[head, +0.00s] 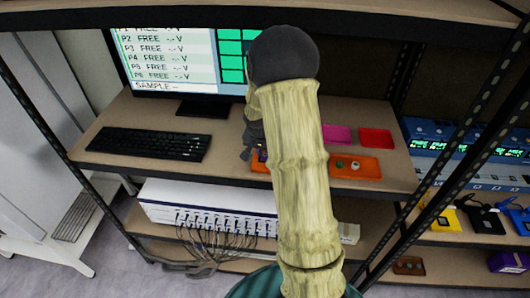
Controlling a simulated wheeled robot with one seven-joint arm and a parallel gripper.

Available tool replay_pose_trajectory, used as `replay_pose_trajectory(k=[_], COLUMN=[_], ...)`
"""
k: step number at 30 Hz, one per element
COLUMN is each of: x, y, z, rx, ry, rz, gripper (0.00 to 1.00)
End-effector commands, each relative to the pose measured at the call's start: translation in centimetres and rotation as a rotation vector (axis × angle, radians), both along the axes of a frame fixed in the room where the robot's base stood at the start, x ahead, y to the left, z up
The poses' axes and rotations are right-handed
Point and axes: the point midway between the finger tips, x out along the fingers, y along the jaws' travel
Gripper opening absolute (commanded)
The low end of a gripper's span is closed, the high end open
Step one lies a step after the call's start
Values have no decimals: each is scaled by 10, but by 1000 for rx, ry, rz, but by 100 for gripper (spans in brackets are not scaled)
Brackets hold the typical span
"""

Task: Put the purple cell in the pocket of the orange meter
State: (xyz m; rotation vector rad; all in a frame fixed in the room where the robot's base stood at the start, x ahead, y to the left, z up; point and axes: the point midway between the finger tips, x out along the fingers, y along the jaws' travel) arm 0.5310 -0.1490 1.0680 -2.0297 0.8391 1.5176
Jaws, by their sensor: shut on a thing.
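My gripper (252,140) is dark grey. It sits above the middle shelf near an orange tray edge and is partly hidden behind my arm. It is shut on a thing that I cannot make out. I see no cell that is clearly purple.
A keyboard (150,144) and monitor (160,70) are at left. A blue instrument (428,142) is at right. Black rack posts (440,195) stand before the meters.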

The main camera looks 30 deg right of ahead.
Motion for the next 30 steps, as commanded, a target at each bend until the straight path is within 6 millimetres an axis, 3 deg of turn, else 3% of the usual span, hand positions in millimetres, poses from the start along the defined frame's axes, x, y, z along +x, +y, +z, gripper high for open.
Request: replay_pose_trajectory(k=[1, 16, 17, 20, 30], x=[-7, -7, -7, -7, -8], y=[2, 2, 2, 2, -1], z=[-11, -8, -8, -8, -7], rx=[6, 6, 6, 6, 4], ry=[26, 26, 26, 26, 29], rz=[-1, -1, -1, -1, -7], gripper=[1, 1, 26, 45, 48])
